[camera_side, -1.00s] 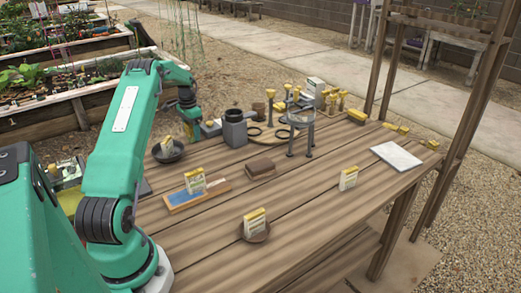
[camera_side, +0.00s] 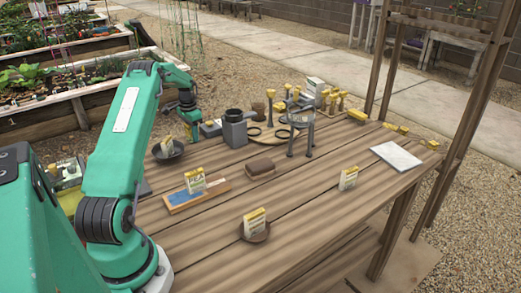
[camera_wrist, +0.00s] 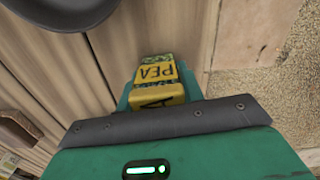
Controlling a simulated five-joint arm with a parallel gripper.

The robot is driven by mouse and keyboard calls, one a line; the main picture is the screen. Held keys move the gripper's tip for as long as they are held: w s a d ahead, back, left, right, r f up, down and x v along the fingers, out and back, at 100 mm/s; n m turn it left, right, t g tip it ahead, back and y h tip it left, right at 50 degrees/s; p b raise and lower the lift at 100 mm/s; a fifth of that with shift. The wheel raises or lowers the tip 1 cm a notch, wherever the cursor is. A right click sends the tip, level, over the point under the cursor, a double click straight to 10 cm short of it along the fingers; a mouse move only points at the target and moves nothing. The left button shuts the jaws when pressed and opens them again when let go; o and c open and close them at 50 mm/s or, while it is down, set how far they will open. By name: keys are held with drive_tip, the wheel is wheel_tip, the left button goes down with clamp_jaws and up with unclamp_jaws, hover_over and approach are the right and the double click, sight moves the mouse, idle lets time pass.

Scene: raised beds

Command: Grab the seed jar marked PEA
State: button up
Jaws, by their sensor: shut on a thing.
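A yellow seed container marked PEA (camera_wrist: 158,72) shows in the wrist view, directly in front of my gripper (camera_wrist: 156,88). It looks blocky, with a leafy print at its far edge. A second yellow face with a dark letter (camera_wrist: 157,97) shows closer to the camera. My gripper is shut on the PEA container. In the side view my gripper (camera_side: 187,104) is at the far left part of the table, behind the dark bowl (camera_side: 160,154).
Yellow-topped seed packets stand in the bowl, on a blue-and-wood tray (camera_side: 172,203), on a brown saucer (camera_side: 262,237) and on the bare table (camera_side: 348,179). A grey pot (camera_side: 235,130) and a ring stand (camera_side: 290,140) are to the right of my gripper.

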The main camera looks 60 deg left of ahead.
drive_tip(key=shift+r, duration=0.1)
drive_tip(key=shift+r, duration=0.45)
wheel_tip(320, 180, up, 3)
drive_tip(key=shift+r, duration=0.1)
drive_tip(key=w+d+r, duration=0.4)
drive_tip(key=d+r, duration=0.2)
drive_tip(key=d, duration=0.4)
drive_tip(key=shift+w+d+r, duration=0.2)
drive_tip(key=shift+d+r, duration=0.2)
